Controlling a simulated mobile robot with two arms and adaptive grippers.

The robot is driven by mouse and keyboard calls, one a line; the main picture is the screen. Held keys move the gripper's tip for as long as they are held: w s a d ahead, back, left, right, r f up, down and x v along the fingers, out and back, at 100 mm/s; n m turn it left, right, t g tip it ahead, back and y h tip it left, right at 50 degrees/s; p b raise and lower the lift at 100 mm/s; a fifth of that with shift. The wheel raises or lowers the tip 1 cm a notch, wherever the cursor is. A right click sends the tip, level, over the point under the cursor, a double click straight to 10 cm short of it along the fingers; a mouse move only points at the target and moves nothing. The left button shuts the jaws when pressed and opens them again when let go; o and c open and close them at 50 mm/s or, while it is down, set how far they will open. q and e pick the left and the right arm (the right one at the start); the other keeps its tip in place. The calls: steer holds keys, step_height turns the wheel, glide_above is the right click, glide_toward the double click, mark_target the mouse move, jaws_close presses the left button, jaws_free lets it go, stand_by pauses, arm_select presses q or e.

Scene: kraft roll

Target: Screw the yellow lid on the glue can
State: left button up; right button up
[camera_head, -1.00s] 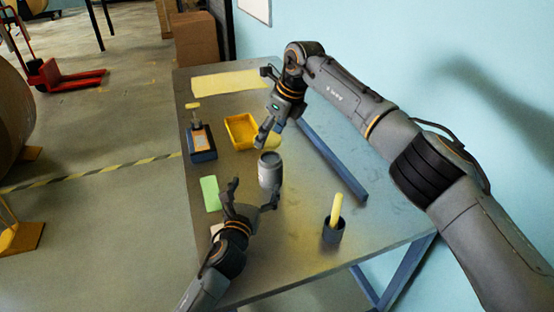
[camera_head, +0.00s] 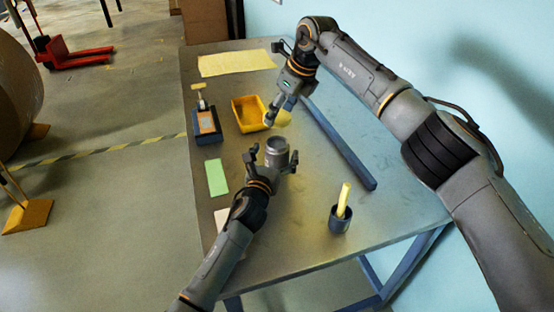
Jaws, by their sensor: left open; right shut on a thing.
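The grey glue can (camera_head: 277,147) stands upright on the metal table, with its dark open top showing. My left gripper (camera_head: 272,163) is open, with its fingers on either side of the can's body; I cannot tell whether they touch it. The yellow lid (camera_head: 284,119) is in my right gripper (camera_head: 279,112), which is shut on it. It is held beyond the can and slightly to its right, apart from the can's top. The gripper's fingers partly hide the lid.
A yellow tray (camera_head: 238,120) lies beyond the can, beside a blue box-like device (camera_head: 208,136). A green pad (camera_head: 217,178) lies at left. A dark cup (camera_head: 340,224) with a yellow stick stands at right. A long blue bar (camera_head: 342,150) crosses the right side.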

arm_select(q)
steer(key=shift+x, duration=1.1)
arm_select(e)
steer(key=shift+w, duration=0.1)
arm_select(q)
steer(key=c, duration=1.8)
arm_select(e)
glide_above(276, 144)
steer(key=d, duration=0.1)
steer(key=shift+s+d+f, duration=0.1)
steer(key=shift+s+f, duration=0.1)
steer(key=shift+f, duration=1.05)
steer(key=shift+s+f, duration=0.2)
steer(key=shift+f, duration=1)
steer(key=shift+f, duration=0.1)
steer(key=shift+f, duration=0.8)
steer(key=shift+f, duration=0.55)
